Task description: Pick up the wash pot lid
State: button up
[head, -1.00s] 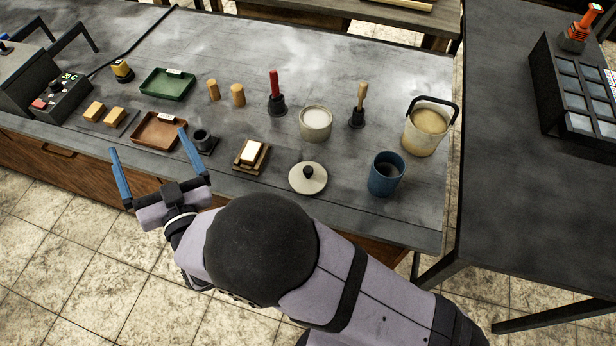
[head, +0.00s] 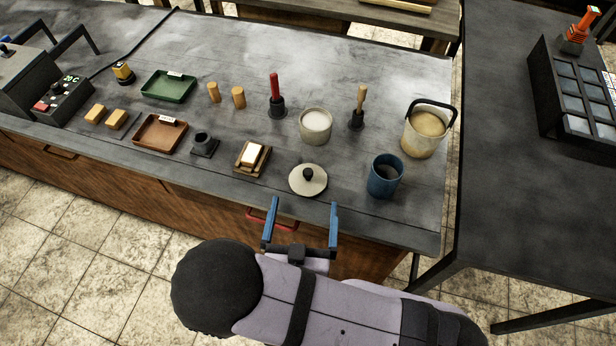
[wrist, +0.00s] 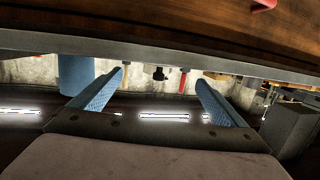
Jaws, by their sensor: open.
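The wash pot lid (head: 308,181), a pale round disc with a black knob, lies flat on the bench near its front edge. Its dark knob (wrist: 159,74) shows between my fingers in the wrist view, where the scene appears upside down. My gripper (head: 303,204) is open and empty, its two blue fingers pointing at the bench just in front of the lid, apart from it. A pale round pot (head: 316,122), open at the top, stands behind the lid.
A blue cup (head: 383,178) stands right of the lid, and a wooden block with a white top (head: 252,156) lies to its left. A bucket (head: 426,132) with a dark handle is at the right. A red drawer handle (head: 271,219) is on the bench front.

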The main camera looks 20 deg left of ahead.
aim_at(308, 180)
jog(key=shift+p+x, duration=1)
jog(key=shift+x, duration=2)
jog(key=shift+w+a, duration=0.15)
jog(key=shift+w, duration=0.5)
jog(key=c, duration=1.1)
